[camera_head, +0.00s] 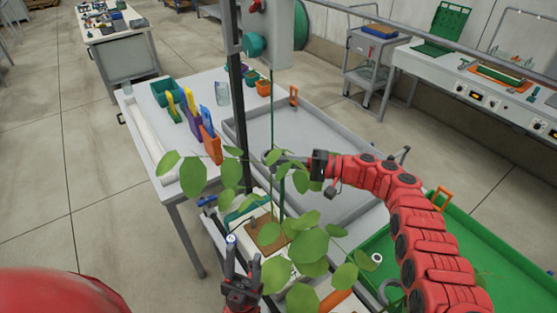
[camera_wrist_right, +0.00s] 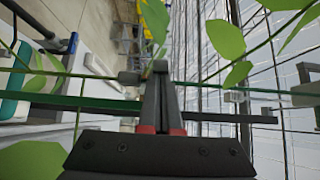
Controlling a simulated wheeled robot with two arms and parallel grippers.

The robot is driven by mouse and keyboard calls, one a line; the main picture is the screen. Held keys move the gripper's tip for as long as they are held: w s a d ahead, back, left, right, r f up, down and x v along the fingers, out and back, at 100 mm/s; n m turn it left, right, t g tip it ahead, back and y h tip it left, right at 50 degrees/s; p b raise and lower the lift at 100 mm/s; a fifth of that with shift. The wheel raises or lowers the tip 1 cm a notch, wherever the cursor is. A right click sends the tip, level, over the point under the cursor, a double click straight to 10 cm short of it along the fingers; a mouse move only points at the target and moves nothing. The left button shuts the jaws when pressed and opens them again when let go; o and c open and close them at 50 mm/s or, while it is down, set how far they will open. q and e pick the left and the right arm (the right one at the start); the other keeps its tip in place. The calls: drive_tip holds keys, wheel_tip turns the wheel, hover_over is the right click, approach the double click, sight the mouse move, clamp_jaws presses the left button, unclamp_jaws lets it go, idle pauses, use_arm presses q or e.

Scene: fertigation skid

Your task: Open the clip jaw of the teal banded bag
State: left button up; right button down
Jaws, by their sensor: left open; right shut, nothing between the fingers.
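A white bag with a teal band (camera_head: 234,216) sits at the lower middle of the head view, partly hidden by the leaves of a plant (camera_head: 309,246). A thin green stake (camera_head: 282,197) rises from among the leaves. My right gripper (camera_head: 275,158) reaches in from the right beside the upper stems. In the wrist view it (camera_wrist_right: 160,68) is shut and empty, with a green stake (camera_wrist_right: 70,103) crossing behind its fingers. A small grey piece (camera_wrist_right: 130,78) is near its tips; I cannot tell whether it is the clip jaw. My left gripper (camera_head: 243,250) is open, pointing up, beside the leaves.
A dark upright post (camera_head: 237,110) stands left of my right gripper. A grey tray (camera_head: 309,135) lies behind the plant, and a green tray (camera_head: 505,255) is at right. Leaves crowd the space between my grippers.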

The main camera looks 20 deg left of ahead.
drive_tip(key=w+d+b, duration=0.2)
drive_tip(key=d+b, duration=0.3)
drive_tip(key=d, duration=1.2)
drive_tip(key=shift+f+b, duration=0.1)
drive_tip(key=shift+b, duration=0.2)
